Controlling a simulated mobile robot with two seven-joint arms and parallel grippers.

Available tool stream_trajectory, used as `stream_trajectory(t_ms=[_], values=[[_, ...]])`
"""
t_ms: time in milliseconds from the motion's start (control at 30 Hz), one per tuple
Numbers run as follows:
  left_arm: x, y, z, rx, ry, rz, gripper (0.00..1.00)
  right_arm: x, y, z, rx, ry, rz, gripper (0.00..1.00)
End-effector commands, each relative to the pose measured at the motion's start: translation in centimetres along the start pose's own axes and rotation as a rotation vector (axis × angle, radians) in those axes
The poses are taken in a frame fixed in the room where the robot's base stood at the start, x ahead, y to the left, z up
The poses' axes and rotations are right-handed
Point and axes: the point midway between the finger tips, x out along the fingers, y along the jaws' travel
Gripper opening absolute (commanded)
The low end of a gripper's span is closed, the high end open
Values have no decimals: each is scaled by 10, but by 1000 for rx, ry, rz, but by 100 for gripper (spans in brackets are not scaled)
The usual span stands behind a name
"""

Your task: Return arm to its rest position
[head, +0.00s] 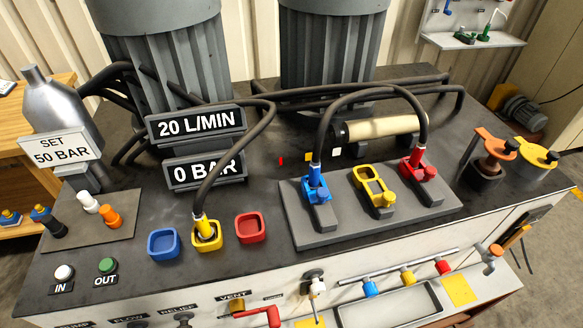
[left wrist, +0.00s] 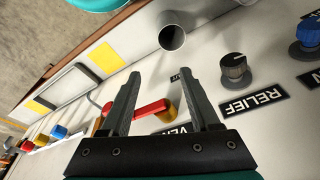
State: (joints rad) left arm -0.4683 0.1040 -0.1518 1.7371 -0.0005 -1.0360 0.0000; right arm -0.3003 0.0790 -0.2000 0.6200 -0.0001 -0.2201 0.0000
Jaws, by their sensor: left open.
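My left gripper (left wrist: 166,76) shows only in the left wrist view. Its two dark fingers are apart with nothing between them. Behind them is the white front panel of the bench, with the red VENT handle (left wrist: 150,107) showing between the fingers; I cannot tell the distance to it. The black RELIEF knob (left wrist: 235,71) is to the right of the fingers, apart from them. The red vent handle also shows at the bottom of the head view (head: 258,312). Neither arm shows in the head view, and my right gripper is in neither view.
The bench top (head: 270,262) carries a grey block (head: 340,235) with blue, yellow and red hose connectors. A yellow socket (head: 207,235) holds a hose between blue and red sockets. Displays read 20 L/MIN (head: 196,123) and 0 BAR (head: 203,171). Small valves and a tray (head: 390,305) line the front.

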Motion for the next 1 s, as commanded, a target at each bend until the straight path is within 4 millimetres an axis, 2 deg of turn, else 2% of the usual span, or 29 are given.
stream_trajectory(t_ms=[33, 100, 300, 500, 700, 800, 1000], values=[[24, 1, 11, 1, -13, 1, 62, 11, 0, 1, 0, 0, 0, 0], [49, 2, 25, 3, -23, 3, 62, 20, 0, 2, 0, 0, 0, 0], [113, 5, 69, 9, -50, 6, 62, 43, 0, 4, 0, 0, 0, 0], [167, 8, 119, 16, -79, 10, 62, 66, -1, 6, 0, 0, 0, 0], [210, 9, 172, 22, -105, 11, 62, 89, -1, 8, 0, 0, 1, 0], [224, 9, 196, 26, -118, 12, 62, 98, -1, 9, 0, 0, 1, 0], [237, 9, 224, 30, -128, 13, 62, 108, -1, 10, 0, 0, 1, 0]])
